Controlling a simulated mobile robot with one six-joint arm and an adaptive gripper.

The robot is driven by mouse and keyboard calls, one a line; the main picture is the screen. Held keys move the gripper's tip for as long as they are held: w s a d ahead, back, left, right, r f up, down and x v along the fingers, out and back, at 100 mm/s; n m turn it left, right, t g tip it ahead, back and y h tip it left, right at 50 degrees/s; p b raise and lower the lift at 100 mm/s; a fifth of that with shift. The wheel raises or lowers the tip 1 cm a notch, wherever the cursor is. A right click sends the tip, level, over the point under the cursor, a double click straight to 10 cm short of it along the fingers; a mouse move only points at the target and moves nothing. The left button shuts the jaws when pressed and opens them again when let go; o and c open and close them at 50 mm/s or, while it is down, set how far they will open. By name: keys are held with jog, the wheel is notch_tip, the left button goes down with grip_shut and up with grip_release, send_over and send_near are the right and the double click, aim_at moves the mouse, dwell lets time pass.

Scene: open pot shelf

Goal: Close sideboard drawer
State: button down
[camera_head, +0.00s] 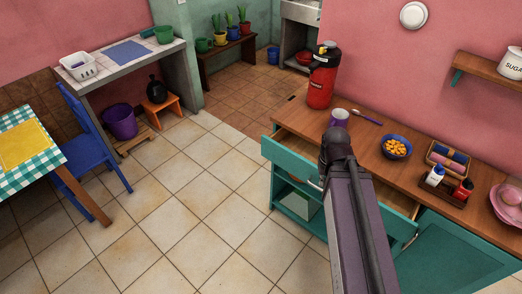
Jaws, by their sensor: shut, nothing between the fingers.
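The teal sideboard (440,250) with a brown wooden top stands at the right. Its drawer (284,155) is pulled out, with the teal front standing away from the body and the inside showing behind it. A pale handle (314,184) shows on the front beside my arm. More open drawer space (402,203) shows to the right of my arm; whether it belongs to the same drawer I cannot tell. My arm crosses in front of the sideboard and hides the middle of the drawer front. My gripper cannot be made out.
On the sideboard top stand a red flask (321,82), a purple cup (339,117), a blue bowl (396,147) of orange food and a wooden caddy (446,175). A blue chair (92,145) and a table (45,155) are at the left. The tiled floor (185,205) between is clear.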

jog(key=shift+w+d, duration=0.15)
jog(key=shift+d, duration=0.15)
jog(key=shift+d, duration=0.1)
jog(key=w+a+f+n+t+h+b, duration=0.2)
jog(key=w+a+f+n+h+b, duration=0.15)
jog(key=w+f+n+b, duration=0.5)
jog(key=w+a+f+n+t+h+b, duration=0.25)
jog(key=w+f+n+h+b, duration=0.35)
jog(key=b, duration=0.6)
jog(key=w+a+f+n+t+b, duration=0.2)
jog(key=a+n+t+b, duration=0.1)
jog(key=a+b, duration=0.3)
jog(key=w+a+f+n+t+h+b, duration=0.1)
jog(key=w+a+f+n+t+b, duration=0.1)
jog(key=a+n+b, duration=0.4)
jog(key=w+a+f+n+t+b, duration=0.2)
jog(key=a+n+t+b, duration=0.3)
jog(key=a+b, duration=0.3)
jog(key=a+f, duration=0.1)
jog(key=a, duration=0.2)
jog(key=shift+a+f, duration=0.3)
jog(key=shift+f, duration=0.1)
